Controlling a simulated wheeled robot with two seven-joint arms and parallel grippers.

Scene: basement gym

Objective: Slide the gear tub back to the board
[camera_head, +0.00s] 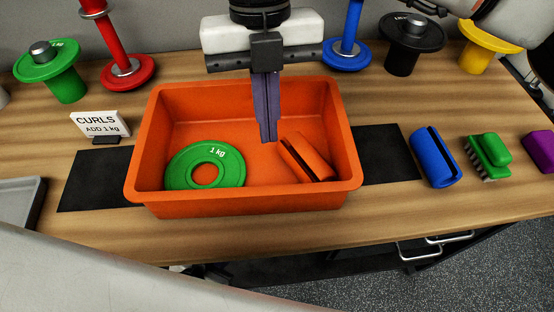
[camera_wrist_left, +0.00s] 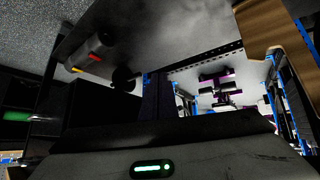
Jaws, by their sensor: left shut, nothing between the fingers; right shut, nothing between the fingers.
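The orange tub (camera_head: 244,197) stands on a wooden bench in the head view. In it lie a green 1 kg plate (camera_head: 228,163) at the left and an orange grooved block (camera_head: 307,158) at the right. My right gripper (camera_head: 268,137) points down over the tub, fingers together and empty, tips inside the rim outline. Whether it touches the tub's back wall I cannot tell. A grey upright board (camera_head: 170,30) runs along the bench's back. My left gripper's fingers (camera_wrist_left: 157,97) show dark and closed in the left wrist view, away from the tub.
A black mat (camera_head: 95,180) lies under the tub. A small sign (camera_head: 100,125) is at the left. A blue block (camera_head: 435,158) and green brush (camera_head: 488,155) are at the right.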

